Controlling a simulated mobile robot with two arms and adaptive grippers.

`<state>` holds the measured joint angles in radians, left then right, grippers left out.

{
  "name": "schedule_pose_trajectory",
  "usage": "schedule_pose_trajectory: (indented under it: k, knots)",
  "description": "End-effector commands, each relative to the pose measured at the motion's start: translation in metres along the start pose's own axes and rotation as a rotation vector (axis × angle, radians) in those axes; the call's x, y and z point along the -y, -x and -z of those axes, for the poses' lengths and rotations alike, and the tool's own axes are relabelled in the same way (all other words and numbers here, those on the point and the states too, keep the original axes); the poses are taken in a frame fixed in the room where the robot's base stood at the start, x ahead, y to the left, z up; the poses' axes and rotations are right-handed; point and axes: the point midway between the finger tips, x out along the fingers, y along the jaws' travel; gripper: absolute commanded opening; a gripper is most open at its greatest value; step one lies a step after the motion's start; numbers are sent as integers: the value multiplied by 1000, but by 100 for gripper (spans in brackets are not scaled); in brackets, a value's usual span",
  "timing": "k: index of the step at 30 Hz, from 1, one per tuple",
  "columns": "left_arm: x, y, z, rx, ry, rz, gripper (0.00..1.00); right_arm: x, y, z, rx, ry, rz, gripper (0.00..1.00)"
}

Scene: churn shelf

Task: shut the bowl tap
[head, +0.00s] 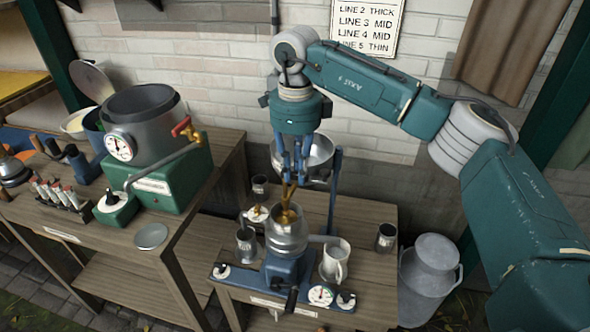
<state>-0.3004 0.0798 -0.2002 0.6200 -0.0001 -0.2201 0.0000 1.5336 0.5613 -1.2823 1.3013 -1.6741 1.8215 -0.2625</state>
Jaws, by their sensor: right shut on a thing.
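The metal bowl (320,157) is held up on a blue post over the right table, partly hidden behind my right gripper. The brass bowl tap (286,196) is below it, just above the mouth of a silver separator (287,240) on a blue base. My right gripper (291,178) points down in front of the bowl. Its fingers are shut at the tap. The fingers cover part of the brass, so I cannot tell how far the tap is turned. My left gripper is not in view.
A silver jug (335,262) and a dark cup (247,245) flank the separator. Another cup (386,237) stands at the right table edge. A milk can (430,275) is on the floor. The left table bears a pot (145,120) with a red-handled tap (185,128).

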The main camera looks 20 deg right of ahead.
Motion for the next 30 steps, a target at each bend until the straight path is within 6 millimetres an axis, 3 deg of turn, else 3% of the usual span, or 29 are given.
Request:
schedule_pose_trajectory:
  k: [10,11,14,23,30]
  knots:
    - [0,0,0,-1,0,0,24,2,3,-1,4,3,6,0]
    - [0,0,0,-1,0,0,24,2,3,-1,4,3,6,19]
    - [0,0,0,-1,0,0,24,2,3,0,4,2,5,36]
    - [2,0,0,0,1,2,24,1,2,0,1,2,3,36]
    - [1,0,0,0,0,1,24,1,33,-1,4,3,5,36]
